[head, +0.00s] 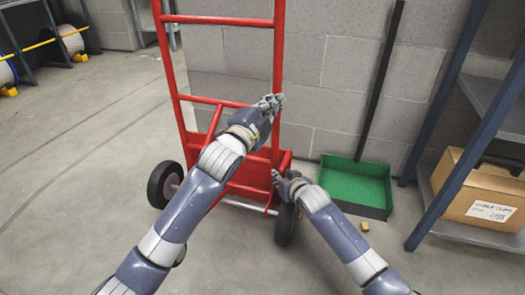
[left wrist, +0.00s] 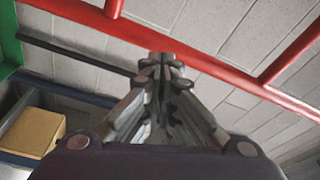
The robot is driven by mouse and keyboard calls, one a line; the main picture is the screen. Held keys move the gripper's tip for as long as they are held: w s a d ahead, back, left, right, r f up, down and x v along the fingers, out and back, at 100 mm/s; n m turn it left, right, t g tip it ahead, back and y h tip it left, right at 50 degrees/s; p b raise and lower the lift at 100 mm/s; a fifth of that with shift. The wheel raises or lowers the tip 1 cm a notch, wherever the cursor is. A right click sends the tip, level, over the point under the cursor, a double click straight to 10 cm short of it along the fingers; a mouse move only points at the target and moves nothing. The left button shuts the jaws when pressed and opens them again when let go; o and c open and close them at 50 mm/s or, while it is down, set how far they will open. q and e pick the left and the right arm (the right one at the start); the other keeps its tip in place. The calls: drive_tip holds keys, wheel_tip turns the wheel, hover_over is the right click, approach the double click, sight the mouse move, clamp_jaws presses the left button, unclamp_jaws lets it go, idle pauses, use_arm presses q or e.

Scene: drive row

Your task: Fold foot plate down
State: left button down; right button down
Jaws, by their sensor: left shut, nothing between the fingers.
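A red hand truck (head: 227,19) stands upright against the grey block wall, with a black wheel (head: 164,184) on each side. Low between the wheels is a red panel (head: 252,172) that looks like the foot plate. My arms partly hide it, and I cannot tell its angle well. My left gripper (head: 270,103) is shut and empty at the truck's right rail, above the panel. In the left wrist view the shut fingers (left wrist: 165,65) overlap a red bar (left wrist: 215,68); contact is unclear. My right gripper (head: 279,179) is low by the right wheel; its fingers are too small to judge.
A green dustpan-like tray (head: 357,183) with a long dark handle stands right of the truck. A small tan block (head: 365,226) lies on the floor. A blue shelf at right holds a cardboard box (head: 475,190).

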sight(265, 147)
use_arm(q)
drive_tip(key=w+a+f+m+g+y, duration=0.1)
drive_tip(key=w+a+f+g+y, duration=0.15)
drive_tip(key=f, duration=0.75)
drive_tip(key=w+a+f+m+g+y, duration=0.1)
drive_tip(key=a+f+g+y, duration=0.15)
drive_tip(key=f, duration=0.85)
use_arm(e)
drive_tip(key=shift+r, duration=0.1)
use_arm(q)
drive_tip(key=shift+t, duration=0.3)
drive_tip(key=shift+x, duration=4.45)
use_arm(e)
drive_tip(key=shift+a, duration=0.1)
use_arm(q)
drive_tip(key=shift+w+d+r, duration=0.1)
drive_tip(key=shift+d, duration=0.05)
drive_tip(key=shift+w+d, duration=0.1)
drive_tip(key=shift+w, duration=0.45)
use_arm(e)
drive_tip(key=shift+a, duration=0.2)
use_arm(q)
drive_tip(key=shift+w, duration=0.2)
use_arm(e)
drive_tip(key=shift+s, duration=0.1)
drive_tip(key=c, duration=1.4)
unclamp_jaws()
drive_tip(key=shift+c, duration=0.2)
drive_tip(key=shift+d, duration=0.1)
